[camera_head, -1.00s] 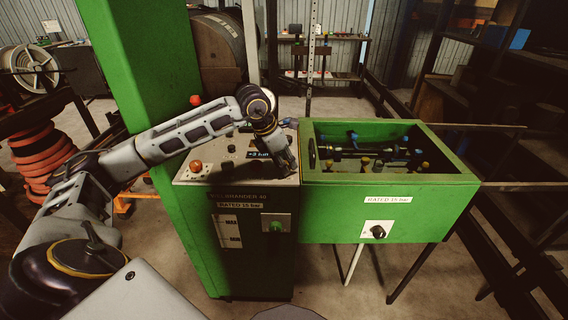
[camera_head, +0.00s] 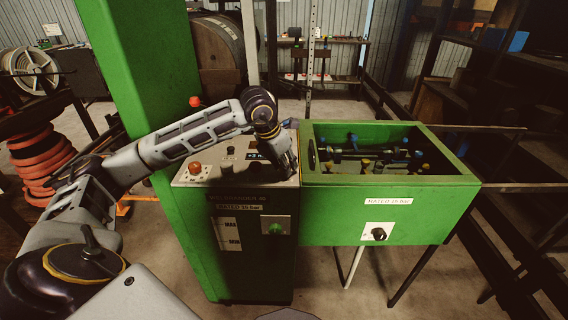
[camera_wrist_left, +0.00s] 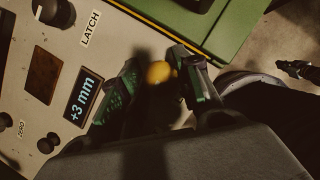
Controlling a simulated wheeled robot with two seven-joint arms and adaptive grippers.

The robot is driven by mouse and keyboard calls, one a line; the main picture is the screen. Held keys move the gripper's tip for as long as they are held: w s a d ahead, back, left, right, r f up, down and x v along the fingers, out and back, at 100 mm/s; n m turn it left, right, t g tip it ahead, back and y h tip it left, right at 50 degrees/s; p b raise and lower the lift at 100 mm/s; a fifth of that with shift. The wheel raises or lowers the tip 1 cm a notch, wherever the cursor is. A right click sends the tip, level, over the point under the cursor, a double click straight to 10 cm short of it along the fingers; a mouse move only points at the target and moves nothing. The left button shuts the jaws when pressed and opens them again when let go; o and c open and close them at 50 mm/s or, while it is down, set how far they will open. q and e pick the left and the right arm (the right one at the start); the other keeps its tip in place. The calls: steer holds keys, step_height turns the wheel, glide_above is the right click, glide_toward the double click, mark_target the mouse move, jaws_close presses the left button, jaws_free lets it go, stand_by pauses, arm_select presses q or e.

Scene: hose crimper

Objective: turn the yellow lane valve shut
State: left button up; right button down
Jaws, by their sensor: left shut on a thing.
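My left gripper (camera_head: 287,172) is low over the right part of the control panel (camera_head: 205,174), beside the green box. In the left wrist view its two dark green-padded fingers (camera_wrist_left: 155,88) stand on either side of a small round yellow knob (camera_wrist_left: 159,73), and they are shut on it. The knob's lower part is hidden in shadow and by the fingers. In the head view the gripper hides the knob. Inside the open green box, small yellow-topped fittings (camera_head: 425,167) and blue ones (camera_head: 353,138) show. I cannot tell which is the yellow lane valve. My right gripper is not in view.
The open green box (camera_head: 340,212) adjoins the panel on the right. A red button (camera_head: 194,167) and a display reading +3 mm (camera_wrist_left: 83,97) are on the panel, with a LATCH knob (camera_wrist_left: 56,12). A tall green column (camera_head: 130,80) stands behind my left arm.

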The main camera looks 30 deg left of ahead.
arm_select(q)
steer(key=o, duration=1)
steer(key=v, duration=1.2)
steer(key=shift+s+f, duration=0.1)
steer(key=shift+f, duration=0.05)
